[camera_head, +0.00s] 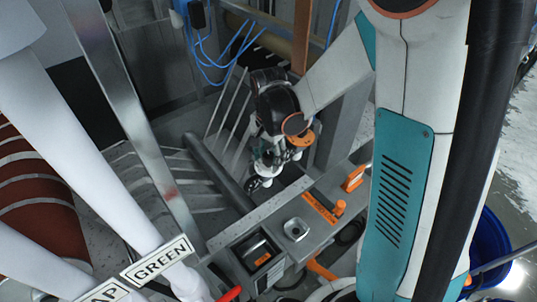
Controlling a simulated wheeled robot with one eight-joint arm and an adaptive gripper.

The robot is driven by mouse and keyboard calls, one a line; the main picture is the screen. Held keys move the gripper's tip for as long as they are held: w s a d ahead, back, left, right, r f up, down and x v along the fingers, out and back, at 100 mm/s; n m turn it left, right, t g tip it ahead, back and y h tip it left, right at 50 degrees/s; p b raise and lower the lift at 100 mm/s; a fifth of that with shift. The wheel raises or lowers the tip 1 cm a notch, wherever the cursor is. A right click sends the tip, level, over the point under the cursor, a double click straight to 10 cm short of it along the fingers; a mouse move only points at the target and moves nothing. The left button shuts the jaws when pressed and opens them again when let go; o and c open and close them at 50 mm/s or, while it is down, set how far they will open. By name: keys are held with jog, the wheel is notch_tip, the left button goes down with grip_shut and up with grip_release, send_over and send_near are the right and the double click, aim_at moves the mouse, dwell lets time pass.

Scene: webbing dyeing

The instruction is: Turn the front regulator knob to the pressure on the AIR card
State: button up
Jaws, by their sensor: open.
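My gripper (268,170) is small in the picture, at the end of my arm near the middle of the view. It points down, beyond the far edge of a grey machine panel (228,236). Its fingers are open, and I see nothing held between them. I cannot make out a regulator knob or gauge for certain; my wrist and gripper cover part of that area. I see no readable AIR card.
The panel carries an orange label (319,207), an orange knob-like part (340,207) and an orange handle (355,179). White pipes with a GREEN sign (160,260) fill the left. Blue hoses (208,62) hang behind. A blue tub (492,250) stands right.

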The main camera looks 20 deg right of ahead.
jog(key=c, duration=1.1)
jog(key=n+b, duration=0.2)
jog(key=shift+f+n, duration=0.1)
jog(key=shift+n, duration=0.3)
jog(key=n+b, duration=0.2)
jog(key=n, duration=0.1)
jog(key=shift+n+b, duration=0.3)
jog(key=n+b, duration=0.2)
jog(key=n, duration=0.3)
jog(key=shift+n, duration=0.3)
